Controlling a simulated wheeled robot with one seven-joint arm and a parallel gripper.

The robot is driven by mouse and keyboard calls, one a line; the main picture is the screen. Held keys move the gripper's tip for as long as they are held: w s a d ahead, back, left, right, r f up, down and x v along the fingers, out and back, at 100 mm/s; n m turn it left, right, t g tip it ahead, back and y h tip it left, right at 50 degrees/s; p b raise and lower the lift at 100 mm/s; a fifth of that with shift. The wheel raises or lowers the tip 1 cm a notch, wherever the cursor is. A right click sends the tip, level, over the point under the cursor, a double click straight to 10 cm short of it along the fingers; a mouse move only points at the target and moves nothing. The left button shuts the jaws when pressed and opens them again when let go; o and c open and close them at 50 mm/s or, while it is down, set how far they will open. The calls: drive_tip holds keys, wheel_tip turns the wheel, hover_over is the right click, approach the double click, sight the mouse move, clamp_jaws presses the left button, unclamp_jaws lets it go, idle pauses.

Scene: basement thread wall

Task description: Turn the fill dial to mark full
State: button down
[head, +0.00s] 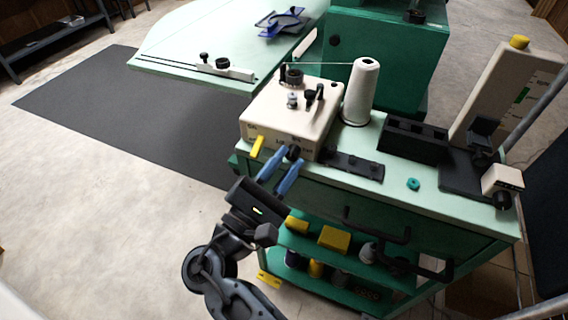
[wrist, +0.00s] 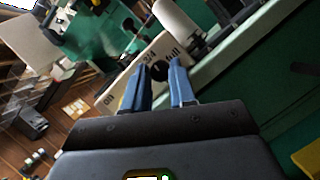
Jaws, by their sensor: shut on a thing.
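The fill dial is a small dark round knob (head: 293,151) on the front face of a cream machine box (head: 285,112). In the wrist view the knob (wrist: 160,71) sits between my blue fingertips, with marks that look like "3/4" and "full" printed above it. My gripper (head: 284,160) reaches the box front from below, its fingers on either side of the knob and shut on it. It fills the lower wrist view (wrist: 159,68). The fingers partly hide the knob, and I cannot tell which mark it points to.
A yellow lever (head: 257,146) is left of the dial. A black plate (head: 352,164) and a teal ring (head: 413,184) lie on the pale green cart top. Shelves below hold yellow blocks (head: 333,237). Floor at left is open.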

drive_tip(key=c, duration=0.9)
unclamp_jaws()
